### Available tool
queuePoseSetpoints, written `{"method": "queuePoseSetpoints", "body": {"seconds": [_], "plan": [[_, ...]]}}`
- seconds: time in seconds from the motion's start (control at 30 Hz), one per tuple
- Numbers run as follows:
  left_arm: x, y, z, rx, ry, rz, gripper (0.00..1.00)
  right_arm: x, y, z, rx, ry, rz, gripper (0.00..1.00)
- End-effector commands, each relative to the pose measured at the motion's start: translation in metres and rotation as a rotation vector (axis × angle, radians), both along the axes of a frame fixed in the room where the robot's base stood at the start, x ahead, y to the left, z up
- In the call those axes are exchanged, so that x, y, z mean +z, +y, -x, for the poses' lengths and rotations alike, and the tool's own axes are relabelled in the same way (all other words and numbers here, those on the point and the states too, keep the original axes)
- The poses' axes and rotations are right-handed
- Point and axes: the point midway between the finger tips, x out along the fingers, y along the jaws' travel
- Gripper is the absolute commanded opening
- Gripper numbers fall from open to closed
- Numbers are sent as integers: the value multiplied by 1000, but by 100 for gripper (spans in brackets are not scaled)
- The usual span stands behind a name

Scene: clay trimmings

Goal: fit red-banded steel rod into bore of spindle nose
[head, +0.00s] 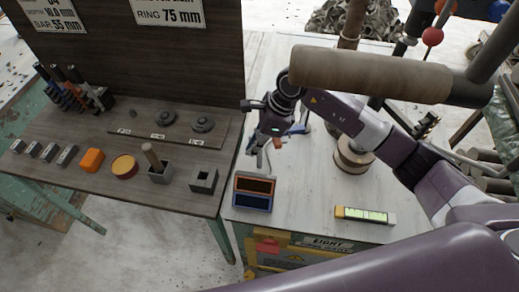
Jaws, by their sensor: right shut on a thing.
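My right gripper (262,148) is over the left part of the pale table, at the end of the purple arm from the right. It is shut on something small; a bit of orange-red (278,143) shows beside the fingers. This looks like the red-banded steel rod, but most of it is hidden or too small to tell. I cannot surely pick out the spindle nose or its bore. A round brown stepped piece (353,158) stands on the pale table, partly behind my arm. My left gripper is not in view.
A display with red and blue frames (254,191) and a yellow-ended level (365,215) lie on the pale table. The dark bench (110,180) at left holds blocks, including a square-holed one (204,180). A thick tan-wrapped horizontal cylinder (370,75) crosses above the table.

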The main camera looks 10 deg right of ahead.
Motion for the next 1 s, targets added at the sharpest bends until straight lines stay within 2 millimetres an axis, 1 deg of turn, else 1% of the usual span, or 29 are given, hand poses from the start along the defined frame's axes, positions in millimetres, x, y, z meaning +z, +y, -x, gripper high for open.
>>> {"method": "queuePoseSetpoints", "body": {"seconds": [0.43, 0.57, 0.67, 0.77, 0.87, 1.0], "plan": [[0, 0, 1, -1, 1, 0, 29, 3, 0, -1, 0, -4, -2, 0], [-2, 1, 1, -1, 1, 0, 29, 9, 0, -2, 1, -5, -2, 0], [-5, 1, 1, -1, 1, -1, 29, 19, 1, -2, 0, -8, -4, 0], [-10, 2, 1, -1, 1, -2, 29, 36, 1, -3, 2, -10, -3, 0], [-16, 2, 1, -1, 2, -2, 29, 59, 0, -3, 1, -11, -3, 0], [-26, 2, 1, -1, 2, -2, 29, 100, 1, -3, 2, -12, -3, 0]]}}
